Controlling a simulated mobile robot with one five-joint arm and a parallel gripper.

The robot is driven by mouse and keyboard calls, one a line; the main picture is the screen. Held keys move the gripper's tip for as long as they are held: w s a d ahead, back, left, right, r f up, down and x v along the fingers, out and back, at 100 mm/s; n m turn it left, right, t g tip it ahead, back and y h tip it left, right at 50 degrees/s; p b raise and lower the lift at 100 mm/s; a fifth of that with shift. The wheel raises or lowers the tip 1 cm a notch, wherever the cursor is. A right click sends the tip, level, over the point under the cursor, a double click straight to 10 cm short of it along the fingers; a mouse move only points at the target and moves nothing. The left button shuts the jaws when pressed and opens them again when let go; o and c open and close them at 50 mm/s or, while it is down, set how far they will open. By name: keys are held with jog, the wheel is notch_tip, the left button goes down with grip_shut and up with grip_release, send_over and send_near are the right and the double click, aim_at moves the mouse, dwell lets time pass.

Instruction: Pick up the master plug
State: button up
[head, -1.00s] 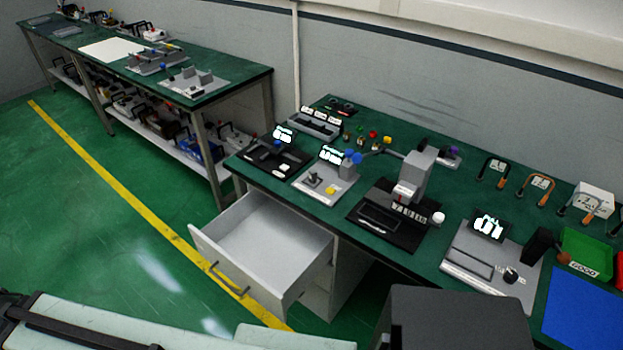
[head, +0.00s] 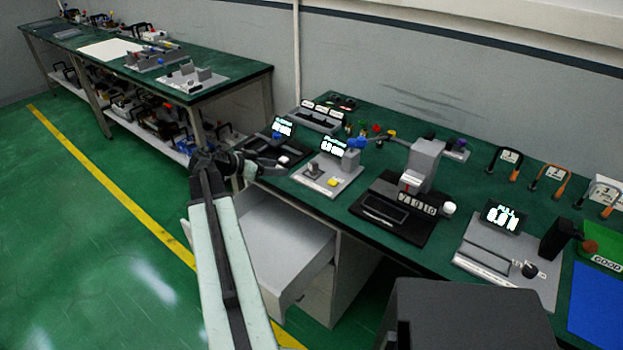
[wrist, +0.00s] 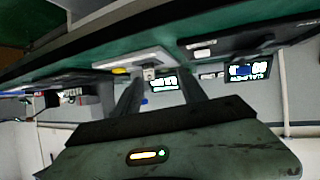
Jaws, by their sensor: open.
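I cannot tell for sure which object is the master plug. Several small colored pieces, including a red-topped one (head: 376,129), stand at the back of the green bench, and any plug among them is too small to make out. My gripper (head: 268,166) is at the bench's front left edge, by the black device with a lit display. It is open, with nothing visible between its fingers. In the wrist view, which looks upside down, the two fingers (wrist: 158,85) are apart, with the gauge plate (wrist: 140,62) beyond them.
A grey gauge fixture (head: 330,178) with a yellow button is right of my gripper. A black press-like device (head: 395,212) stands farther right. A pulled-out drawer (head: 290,245) is below my arm. A grey plate with a display (head: 500,250) is at the right.

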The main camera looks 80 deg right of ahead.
jog(key=m+g, duration=0.2)
send_near(311, 163)
jog(key=x, duration=0.3)
jog(key=shift+s+r, duration=0.15)
jog(key=shift+s, duration=0.1)
jog(key=b+x, duration=0.1)
jog(key=x, duration=0.2)
jog(key=b+x, duration=0.2)
jog(key=x, duration=0.2)
jog(key=shift+w+d+f, duration=0.1)
jog(key=shift+w+f, duration=0.1)
jog(key=shift+f, duration=0.15)
jog(key=shift+s+d+t, duration=0.2)
jog(key=shift+s+t, duration=0.1)
grip_shut()
